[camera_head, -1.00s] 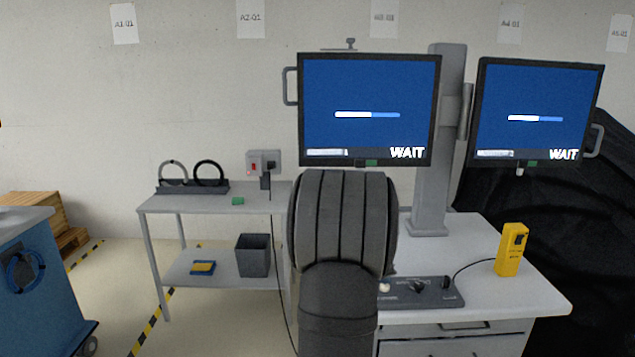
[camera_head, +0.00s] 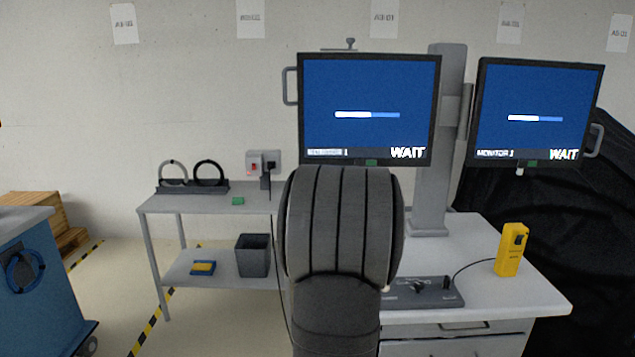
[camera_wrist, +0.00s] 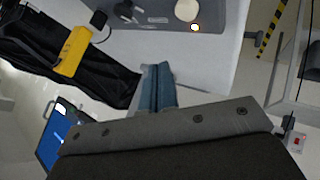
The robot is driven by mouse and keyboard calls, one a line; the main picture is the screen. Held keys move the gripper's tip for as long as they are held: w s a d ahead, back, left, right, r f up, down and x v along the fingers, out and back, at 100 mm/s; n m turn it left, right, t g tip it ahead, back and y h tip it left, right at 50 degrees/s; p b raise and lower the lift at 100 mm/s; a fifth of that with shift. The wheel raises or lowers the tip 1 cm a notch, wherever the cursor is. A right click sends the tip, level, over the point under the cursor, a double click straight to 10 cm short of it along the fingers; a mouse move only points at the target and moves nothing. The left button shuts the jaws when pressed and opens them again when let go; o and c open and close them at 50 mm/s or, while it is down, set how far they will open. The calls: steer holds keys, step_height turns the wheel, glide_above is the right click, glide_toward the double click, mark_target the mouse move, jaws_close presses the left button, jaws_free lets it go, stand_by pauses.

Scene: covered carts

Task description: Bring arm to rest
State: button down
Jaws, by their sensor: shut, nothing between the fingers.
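My gripper (camera_wrist: 160,72) shows in the wrist view as two blue-grey fingers, closed together and empty. They point toward the edge of the white desk, and I see nothing touching them. In the head view my arm, in a dark grey ribbed cover, rises in the middle of the picture. It hides the gripper, the left part of the desk and part of the control panel (camera_head: 425,292). The panel also shows at the top of the wrist view (camera_wrist: 150,14), with a pale round knob and a lit orange lamp.
Two monitors (camera_head: 369,105) (camera_head: 537,110) showing WAIT stand above the desk (camera_head: 480,235). A yellow handheld device (camera_head: 511,250) is cabled to the panel. A shelf cart (camera_head: 220,207) holding a rack and a bin is left; a blue cart (camera_head: 40,285) stands farther left.

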steer(key=shift+f, duration=0.1)
steer(key=shift+f, duration=2.95)
